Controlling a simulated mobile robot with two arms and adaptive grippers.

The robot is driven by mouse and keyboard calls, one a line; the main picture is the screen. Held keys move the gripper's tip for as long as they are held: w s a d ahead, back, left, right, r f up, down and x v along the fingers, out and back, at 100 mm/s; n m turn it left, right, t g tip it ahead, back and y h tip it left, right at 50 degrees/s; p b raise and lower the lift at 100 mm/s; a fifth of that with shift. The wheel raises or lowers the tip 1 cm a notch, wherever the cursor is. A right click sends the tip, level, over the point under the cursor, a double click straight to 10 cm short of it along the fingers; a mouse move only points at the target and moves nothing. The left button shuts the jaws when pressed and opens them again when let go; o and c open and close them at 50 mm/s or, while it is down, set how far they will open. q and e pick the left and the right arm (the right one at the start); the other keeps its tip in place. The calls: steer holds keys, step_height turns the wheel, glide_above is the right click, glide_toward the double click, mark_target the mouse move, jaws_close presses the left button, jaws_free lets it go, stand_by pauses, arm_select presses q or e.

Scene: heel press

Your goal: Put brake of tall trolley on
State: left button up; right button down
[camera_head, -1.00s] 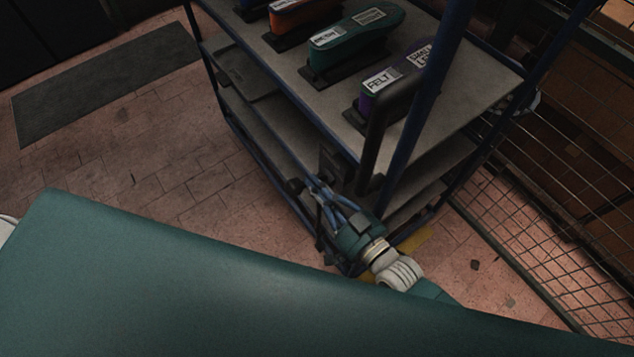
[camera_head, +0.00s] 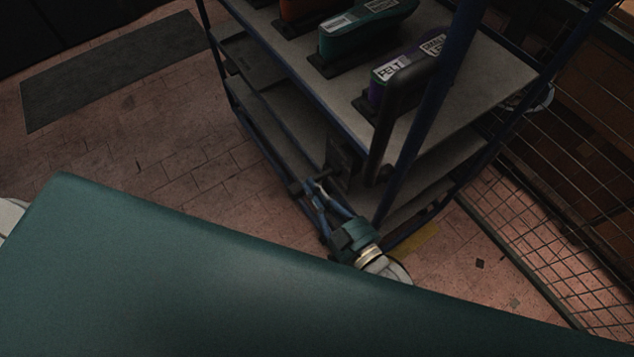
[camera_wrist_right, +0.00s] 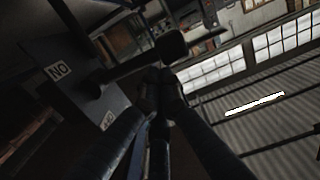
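The tall trolley (camera_head: 420,128) has dark blue posts and grey shelves. On its near side is a dark brake plate (camera_head: 338,160), and a lever with a black knob (camera_head: 295,187) sticks out beside it. In the right wrist view the plate (camera_wrist_right: 62,72) shows the word ON upside down, and the knob (camera_wrist_right: 172,45) lies just beyond my fingertips. My right gripper (camera_head: 314,188) is low at the trolley's near corner, beside the lever. In the wrist view its fingers (camera_wrist_right: 160,78) are together with nothing seen between them. Whether they touch the knob is unclear. My left gripper is out of view.
Labelled shoe forms, one green (camera_head: 366,30) and one purple (camera_head: 408,68), stand on the trolley's top shelf. A wire mesh fence (camera_head: 560,215) stands close on the right. A dark mat (camera_head: 112,70) lies on open brick floor at the left.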

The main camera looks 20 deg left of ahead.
steer(key=shift+s+f+n+b, duration=0.15)
steer(key=shift+f+n+b, duration=1.6)
steer(key=shift+f+n, duration=0.95)
steer(key=shift+r, duration=0.2)
steer(key=shift+a, duration=0.1)
steer(key=v, duration=1.2)
